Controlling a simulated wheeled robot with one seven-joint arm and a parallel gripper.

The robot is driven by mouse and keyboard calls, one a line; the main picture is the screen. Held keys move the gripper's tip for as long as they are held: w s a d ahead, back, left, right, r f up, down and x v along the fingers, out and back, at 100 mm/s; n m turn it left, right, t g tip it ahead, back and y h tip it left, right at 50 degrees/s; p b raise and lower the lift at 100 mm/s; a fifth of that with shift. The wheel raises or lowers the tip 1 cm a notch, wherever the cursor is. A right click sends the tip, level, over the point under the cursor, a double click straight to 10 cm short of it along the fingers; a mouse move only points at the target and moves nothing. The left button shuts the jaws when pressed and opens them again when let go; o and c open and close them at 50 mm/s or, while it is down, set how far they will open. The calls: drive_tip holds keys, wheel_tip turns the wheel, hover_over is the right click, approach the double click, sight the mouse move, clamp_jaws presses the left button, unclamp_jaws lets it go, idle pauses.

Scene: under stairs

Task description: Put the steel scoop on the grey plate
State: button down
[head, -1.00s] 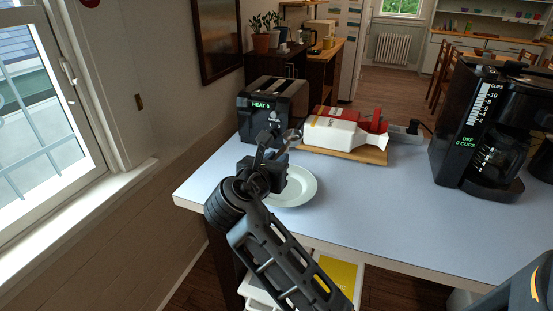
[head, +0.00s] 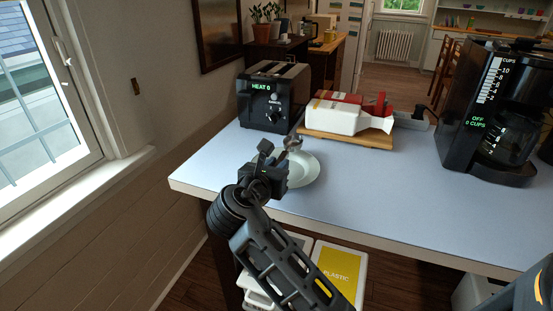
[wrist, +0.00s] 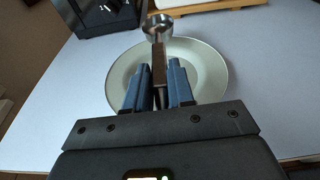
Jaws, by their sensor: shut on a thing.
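The steel scoop (wrist: 157,27) is held by its handle between the fingers of my gripper (wrist: 160,88), its round bowl pointing away from me. In the head view the scoop's bowl (head: 292,142) shows just beyond my gripper (head: 265,157). The grey plate (wrist: 209,72) lies on the table under and around the fingers in the wrist view, and the scoop's bowl reaches over its far rim. In the head view the plate (head: 305,172) is partly hidden behind my gripper. I cannot tell whether the scoop touches the plate.
A black toaster (head: 272,97) stands behind the plate, left of a wooden board (head: 345,139) with white and red packages (head: 338,117). A black coffee maker (head: 490,110) stands at the right. The blue-grey tabletop (head: 390,190) is clear between them.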

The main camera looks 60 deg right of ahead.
drive_tip(key=shift+f, duration=0.1)
drive_tip(key=shift+c, duration=2.1)
unclamp_jaws()
wheel_tip(320, 180, up, 6)
drive_tip(key=p, duration=0.7)
drive_tip(key=shift+f, duration=0.1)
drive_tip(key=shift+r+p, duration=0.7)
drive_tip(key=shift+r, duration=0.4)
